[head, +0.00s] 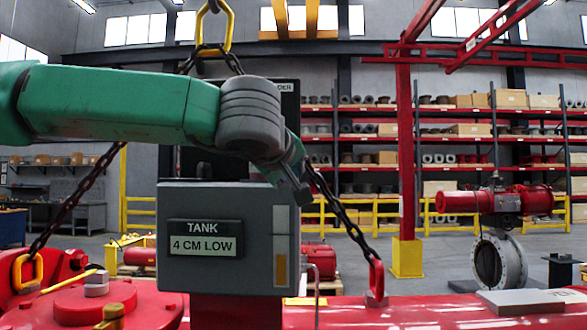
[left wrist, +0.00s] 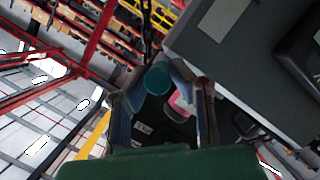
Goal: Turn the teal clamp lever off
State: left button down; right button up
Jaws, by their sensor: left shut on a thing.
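The teal clamp lever shows in the left wrist view as a round teal end (left wrist: 158,80) between the fingers. My left gripper (left wrist: 172,75) is shut on it. In the head view my left gripper (head: 300,190) is at the upper right edge of the grey box (head: 180,255) labelled "TANK 4 CM LOW". The lever cannot be made out in the head view; my arm and the box cover that area. The rest of the lever and its pivot are hidden. My right gripper is in neither view.
A pinkish-red part (left wrist: 180,103) sits just beyond the teal end. Dark chains run down either side of the box, the right one (head: 340,220) close to my gripper, ending at a red lifting eye (head: 376,280). Red machinery (head: 430,315) lies below.

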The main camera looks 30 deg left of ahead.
pick_arm(q)
jog(key=shift+a, duration=0.2)
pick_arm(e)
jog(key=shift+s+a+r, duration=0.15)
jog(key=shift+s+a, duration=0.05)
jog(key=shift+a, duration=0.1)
pick_arm(q)
jog(key=shift+f, duration=0.15)
jog(key=c, duration=1.6)
grip_release()
jog(key=shift+h, duration=0.3)
jog(key=shift+o, duration=0.9)
jog(key=shift+w+f+m, duration=0.1)
jog(key=shift+w+m, duration=0.2)
jog(key=shift+w+f, duration=0.2)
jog(key=shift+w, duration=0.3)
jog(key=v, duration=1.1)
jog(key=shift+s, duration=0.4)
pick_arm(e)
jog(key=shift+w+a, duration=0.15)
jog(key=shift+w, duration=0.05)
pick_arm(q)
jog(key=shift+w, duration=0.1)
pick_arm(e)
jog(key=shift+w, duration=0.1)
pick_arm(q)
jog(key=shift+f, duration=0.1)
